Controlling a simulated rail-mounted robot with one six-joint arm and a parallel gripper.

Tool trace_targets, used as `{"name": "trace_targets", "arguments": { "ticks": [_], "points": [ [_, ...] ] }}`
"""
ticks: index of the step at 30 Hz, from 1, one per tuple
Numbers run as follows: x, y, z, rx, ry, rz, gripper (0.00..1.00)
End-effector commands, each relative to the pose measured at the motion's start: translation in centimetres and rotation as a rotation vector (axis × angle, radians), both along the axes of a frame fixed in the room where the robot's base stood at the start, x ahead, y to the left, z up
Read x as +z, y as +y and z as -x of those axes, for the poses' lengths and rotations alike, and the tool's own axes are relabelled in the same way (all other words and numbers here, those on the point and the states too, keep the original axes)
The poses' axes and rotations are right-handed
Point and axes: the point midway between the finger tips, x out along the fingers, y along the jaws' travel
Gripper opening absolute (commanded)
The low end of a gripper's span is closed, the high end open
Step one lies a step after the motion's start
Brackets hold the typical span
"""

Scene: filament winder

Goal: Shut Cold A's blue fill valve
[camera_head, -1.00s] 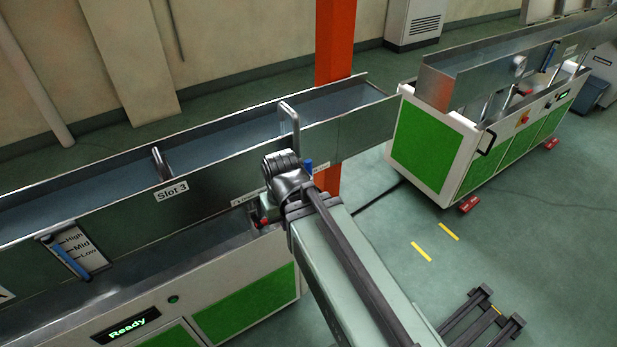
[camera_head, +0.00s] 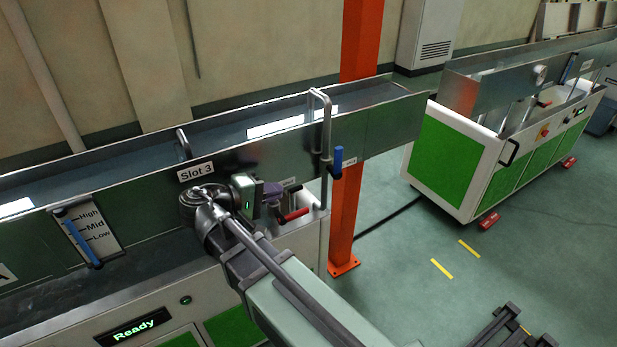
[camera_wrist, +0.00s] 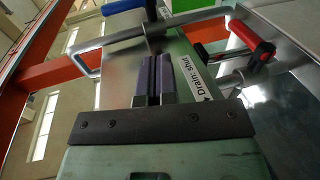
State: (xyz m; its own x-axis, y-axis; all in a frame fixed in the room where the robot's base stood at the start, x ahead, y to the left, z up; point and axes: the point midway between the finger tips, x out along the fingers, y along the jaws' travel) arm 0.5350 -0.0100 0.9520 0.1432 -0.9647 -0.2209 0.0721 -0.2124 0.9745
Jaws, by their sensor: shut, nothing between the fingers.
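The blue valve handle (camera_head: 337,162) points upright on a grey pipe at the right part of the long metal trough (camera_head: 120,185). In the wrist view the blue handle (camera_wrist: 123,6) is at the top edge, partly cut off. My gripper (camera_head: 277,193) is in front of the trough's side, left of the blue handle and apart from it. In the wrist view its two purple-grey fingers (camera_wrist: 154,75) are together, with nothing seen between them. The blue handle's label cannot be seen clearly.
A red handle (camera_head: 293,215) sits just below my gripper, beside a "Drain: shut" label (camera_wrist: 196,77). A bent pipe (camera_head: 326,120) rises over the trough. A level gauge (camera_head: 88,236) is at left. An orange post (camera_head: 358,120) stands behind. A second machine (camera_head: 460,165) is at right.

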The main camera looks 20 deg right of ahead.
Motion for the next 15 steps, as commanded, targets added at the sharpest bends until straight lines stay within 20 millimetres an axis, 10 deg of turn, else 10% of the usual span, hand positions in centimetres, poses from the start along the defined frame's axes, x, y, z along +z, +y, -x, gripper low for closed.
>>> {"name": "trace_targets", "arguments": {
  "ticks": [5, 15],
  "points": [
    [3.8, -0.5, 0.0, -0.039, -0.062, 0.200, 0.00],
    [4.1, -0.6, 0.2, -0.049, -0.068, 0.219, 0.00]
  ]
}}
